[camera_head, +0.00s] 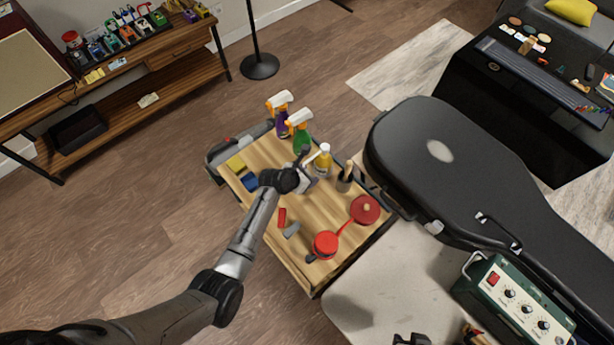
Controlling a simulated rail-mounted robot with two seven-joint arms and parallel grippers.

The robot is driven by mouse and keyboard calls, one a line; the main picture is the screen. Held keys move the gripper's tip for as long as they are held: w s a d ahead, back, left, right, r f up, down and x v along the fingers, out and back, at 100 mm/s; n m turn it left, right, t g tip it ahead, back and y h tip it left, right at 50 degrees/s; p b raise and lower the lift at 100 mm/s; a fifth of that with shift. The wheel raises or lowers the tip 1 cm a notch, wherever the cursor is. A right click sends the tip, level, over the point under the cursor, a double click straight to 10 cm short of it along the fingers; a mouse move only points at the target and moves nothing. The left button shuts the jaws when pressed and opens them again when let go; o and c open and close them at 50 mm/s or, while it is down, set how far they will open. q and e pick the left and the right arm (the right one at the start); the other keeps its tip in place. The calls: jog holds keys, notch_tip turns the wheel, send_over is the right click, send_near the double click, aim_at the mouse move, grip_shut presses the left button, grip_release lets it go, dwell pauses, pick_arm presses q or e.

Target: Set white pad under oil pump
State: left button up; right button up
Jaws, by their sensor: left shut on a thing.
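A yellow bottle with a white pump top (323,160), which looks like the oil pump, stands upright on the wooden cart top (270,225). My left gripper (304,172) is just left of it, low over the cart. It is shut on a small whitish thing (309,184), which looks like the white pad. The gripper hides much of this thing, and I cannot tell whether it touches the bottle or the cart top. My right gripper does not show clearly.
Two spray bottles (301,130) stand behind the gripper. A dark cup with tools (344,178) is right of the bottle. A black guitar case (450,165) lies to the right. The cart's middle has bare room.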

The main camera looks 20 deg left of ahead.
pick_arm(q)
jog(key=shift+s+f, duration=0.2)
jog(key=shift+w, duration=0.1)
jog(key=o, duration=1)
jog(key=shift+f, duration=0.1)
jog(key=shift+c, duration=0.2)
jog(key=shift+r, duration=0.3)
jog(key=p+v, duration=0.4)
jog(key=v, duration=0.8)
jog(key=shift+f, duration=0.15)
